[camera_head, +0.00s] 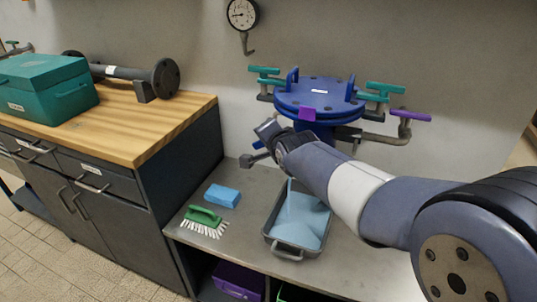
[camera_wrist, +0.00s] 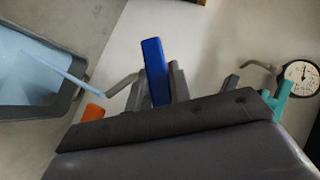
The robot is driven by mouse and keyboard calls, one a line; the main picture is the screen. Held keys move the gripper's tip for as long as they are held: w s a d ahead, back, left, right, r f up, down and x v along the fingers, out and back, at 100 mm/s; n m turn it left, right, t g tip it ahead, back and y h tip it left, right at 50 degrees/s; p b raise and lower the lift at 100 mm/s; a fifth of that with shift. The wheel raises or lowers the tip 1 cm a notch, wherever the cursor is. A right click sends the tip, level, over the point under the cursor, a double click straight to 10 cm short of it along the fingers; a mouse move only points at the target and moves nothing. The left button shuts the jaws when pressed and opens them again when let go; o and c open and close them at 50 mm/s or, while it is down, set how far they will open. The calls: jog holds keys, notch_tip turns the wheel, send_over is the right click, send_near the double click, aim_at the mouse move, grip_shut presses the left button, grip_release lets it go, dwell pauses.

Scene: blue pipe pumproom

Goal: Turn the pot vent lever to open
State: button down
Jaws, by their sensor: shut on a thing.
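The pot (camera_head: 316,97) is blue with a flat bolted lid and stands at the wall behind the bench. My gripper (camera_head: 262,140) is at the pot's left side, partly hidden by my own wrist. In the wrist view my gripper (camera_wrist: 156,92) is shut on a blue lever (camera_wrist: 153,62), which stands up between the fingers. A bit of this lever (camera_head: 258,145) shows in the head view. A bent grey spout (camera_wrist: 118,84) is beside it, with a pale blue stream (camera_wrist: 60,66) running from it. No label shows which lever is the vent.
A grey tray (camera_head: 288,251) of pale blue liquid stands below the pot. A purple lever (camera_head: 410,116) is at the pot's right. Teal clamps (camera_head: 265,71) ring the lid. A blue sponge (camera_head: 222,195) and green brush (camera_head: 203,216) lie left. A gauge (camera_head: 242,14) hangs above.

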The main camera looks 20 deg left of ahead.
jog(key=shift+f+n+g+h+b, duration=0.1)
jog(key=shift+n+g+h+b, duration=0.3)
jog(key=shift+b, duration=0.3)
jog(key=shift+a+n+h, duration=0.1)
jog(key=shift+n+h, duration=0.5)
jog(key=shift+h, duration=0.4)
jog(key=n+h+p, duration=0.1)
jog(key=h+p, duration=0.2)
jog(key=shift+r+n+g, duration=0.2)
jog(key=shift+n+g, duration=0.2)
jog(key=shift+s+f+n+h+p, duration=0.15)
jog(key=shift+n+h+p, duration=0.35)
jog(key=shift+h+p, duration=0.55)
jog(key=c, duration=1.3)
grip_release()
